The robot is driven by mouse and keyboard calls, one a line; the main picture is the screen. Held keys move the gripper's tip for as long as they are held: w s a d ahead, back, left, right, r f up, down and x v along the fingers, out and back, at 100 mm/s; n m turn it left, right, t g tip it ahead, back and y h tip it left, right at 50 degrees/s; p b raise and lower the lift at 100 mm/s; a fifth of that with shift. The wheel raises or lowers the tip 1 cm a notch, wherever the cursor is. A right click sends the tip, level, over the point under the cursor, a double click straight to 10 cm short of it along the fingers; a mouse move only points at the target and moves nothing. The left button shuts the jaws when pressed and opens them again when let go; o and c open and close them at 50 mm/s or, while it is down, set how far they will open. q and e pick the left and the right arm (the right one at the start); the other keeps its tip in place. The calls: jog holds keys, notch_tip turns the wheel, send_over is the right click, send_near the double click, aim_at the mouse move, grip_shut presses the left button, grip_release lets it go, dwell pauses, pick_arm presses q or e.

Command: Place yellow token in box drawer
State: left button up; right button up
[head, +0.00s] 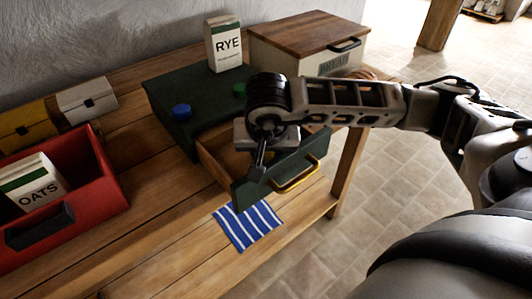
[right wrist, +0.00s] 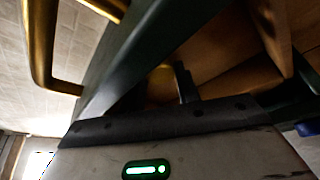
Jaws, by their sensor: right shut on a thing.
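The green box (head: 178,100) stands on the wooden table with its drawer (head: 222,166) pulled open; the drawer has a green front and a yellow handle (head: 298,178). My right gripper (head: 258,168) points down over the open drawer, just behind its front. In the right wrist view, a dark finger (right wrist: 185,82) shows by the drawer's wooden inside. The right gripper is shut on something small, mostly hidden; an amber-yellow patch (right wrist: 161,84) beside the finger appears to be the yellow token. My left gripper is not in view.
A blue token (head: 181,111) and a green token (head: 239,90) lie on the box top, near a RYE carton (head: 224,43). A bread bin (head: 307,40) stands behind. A red crate (head: 98,165) holds an OATS carton. A striped cloth (head: 248,225) lies before the drawer.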

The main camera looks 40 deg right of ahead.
jog(key=shift+f, duration=0.25)
jog(key=o, duration=0.7)
jog(key=shift+r, duration=0.1)
jog(key=shift+c, duration=0.2)
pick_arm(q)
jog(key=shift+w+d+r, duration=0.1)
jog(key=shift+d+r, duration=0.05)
pick_arm(e)
jog(key=shift+r, duration=0.2)
jog(key=v, duration=1.2)
jog(key=shift+s+f, duration=0.1)
jog(key=shift+s, duration=0.05)
